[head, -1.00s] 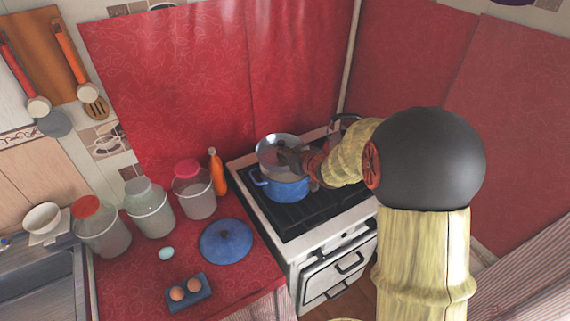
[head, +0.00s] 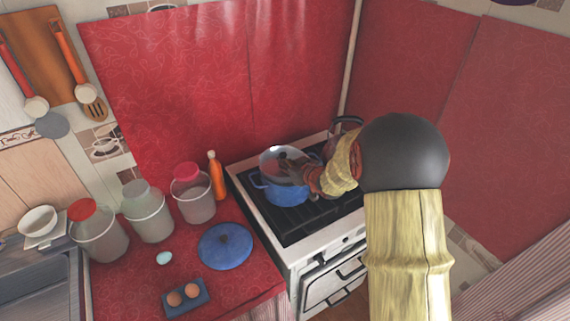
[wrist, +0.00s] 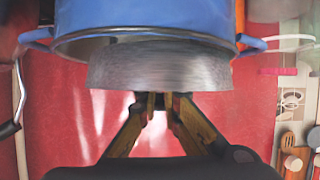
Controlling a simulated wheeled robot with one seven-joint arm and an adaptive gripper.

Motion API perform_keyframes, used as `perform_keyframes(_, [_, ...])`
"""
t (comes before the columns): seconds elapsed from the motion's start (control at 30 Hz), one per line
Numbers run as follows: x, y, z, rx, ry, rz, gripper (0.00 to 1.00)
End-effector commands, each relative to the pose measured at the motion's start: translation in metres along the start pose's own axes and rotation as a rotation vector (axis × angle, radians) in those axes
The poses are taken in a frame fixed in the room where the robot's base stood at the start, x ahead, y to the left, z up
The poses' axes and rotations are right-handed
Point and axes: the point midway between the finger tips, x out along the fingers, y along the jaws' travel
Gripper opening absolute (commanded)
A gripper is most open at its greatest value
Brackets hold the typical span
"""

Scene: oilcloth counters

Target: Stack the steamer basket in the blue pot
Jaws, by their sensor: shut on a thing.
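The blue pot (head: 283,192) stands on the stove, and its rim, wall and two handles show in the wrist view (wrist: 150,15). The metal steamer basket (head: 272,156) is at the pot's mouth, its grey wall large in the wrist view (wrist: 160,66). It overlaps the pot's rim there; I cannot tell how far inside it is or whether it touches. My gripper (wrist: 158,98) is shut on the basket's near edge. In the head view, my gripper (head: 304,168) is at the right of the basket, and my arm hides part of the pot's right side.
The stove (head: 293,229) has a dark grate around the pot. On the red counter left of it are a blue lid (head: 226,247), an orange bottle (head: 217,176), several jars, a pale egg (head: 164,258) and a blue tray (head: 196,302) with two eggs.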

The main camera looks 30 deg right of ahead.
Motion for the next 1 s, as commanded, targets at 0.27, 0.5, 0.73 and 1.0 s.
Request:
perform_keyframes(0.27, [0.0037, -0.0005, 0.0078, 0.001, 0.0, 0.0, 0.0])
perform_keyframes(0.5, [0.0047, -0.0008, 0.0106, 0.001, -0.001, 0.0, 0.08])
perform_keyframes(0.73, [0.0046, -0.0007, 0.01, 0.0, 0.0, 0.0, 0.21])
perform_keyframes(1.0, [0.0046, -0.0007, 0.01, 0.0, 0.0, 0.0, 0.25])
